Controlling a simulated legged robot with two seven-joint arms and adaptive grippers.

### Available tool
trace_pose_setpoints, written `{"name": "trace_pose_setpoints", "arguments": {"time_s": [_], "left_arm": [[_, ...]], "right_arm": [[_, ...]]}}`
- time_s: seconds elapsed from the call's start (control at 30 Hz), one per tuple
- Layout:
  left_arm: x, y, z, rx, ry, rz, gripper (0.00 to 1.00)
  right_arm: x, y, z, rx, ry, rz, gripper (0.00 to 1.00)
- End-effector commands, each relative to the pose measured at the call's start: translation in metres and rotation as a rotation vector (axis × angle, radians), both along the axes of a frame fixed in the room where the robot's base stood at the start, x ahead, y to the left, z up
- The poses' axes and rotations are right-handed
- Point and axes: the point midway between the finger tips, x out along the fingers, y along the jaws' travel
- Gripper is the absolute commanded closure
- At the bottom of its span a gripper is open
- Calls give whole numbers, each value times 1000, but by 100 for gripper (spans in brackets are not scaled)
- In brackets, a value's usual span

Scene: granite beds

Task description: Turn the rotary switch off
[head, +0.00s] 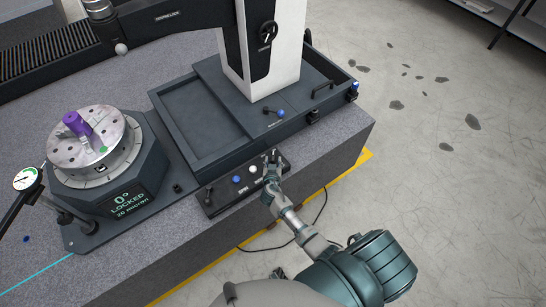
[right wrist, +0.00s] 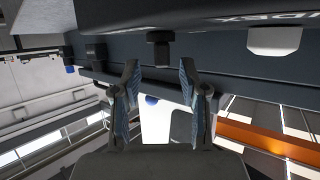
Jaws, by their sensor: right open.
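The dark control panel (head: 222,198) lies along the front edge of the granite bed, with a blue button, a white button (head: 252,169) and a black knob at its left end. My right gripper (head: 272,157) is over the panel's right end and hides part of it. In the right wrist view, my open right gripper (right wrist: 158,80) has nothing between its fingers. A dark knob (right wrist: 158,48), apparently the rotary switch, shows just beyond the fingertips, roughly centred between them. The white button also shows there (right wrist: 274,40), to the right. The knob's setting cannot be read.
An octagonal rotary table (head: 110,190) marked 0° LOCKED carries a purple part (head: 76,123) at left. A dark tray base with a white column (head: 275,50) stands behind the panel. A dial gauge (head: 26,178) is at far left.

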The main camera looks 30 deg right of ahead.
Motion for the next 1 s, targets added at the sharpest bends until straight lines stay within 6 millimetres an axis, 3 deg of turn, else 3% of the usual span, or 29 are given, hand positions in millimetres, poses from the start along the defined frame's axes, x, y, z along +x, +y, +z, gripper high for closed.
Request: {"name": "trace_pose_setpoints", "arguments": {"time_s": [0.2,0.6,0.8,1.0], "left_arm": [[0,-3,-4,-3,1,1,41],[0,-3,-5,-4,1,2,41],[0,-3,-5,-4,1,2,41],[0,-3,-5,-3,1,2,41]], "right_arm": [[25,-16,-13,-2,0,1,57],[32,-20,-16,0,0,1,57],[32,-20,-16,0,0,1,100],[32,-20,-16,0,1,2,100]]}}
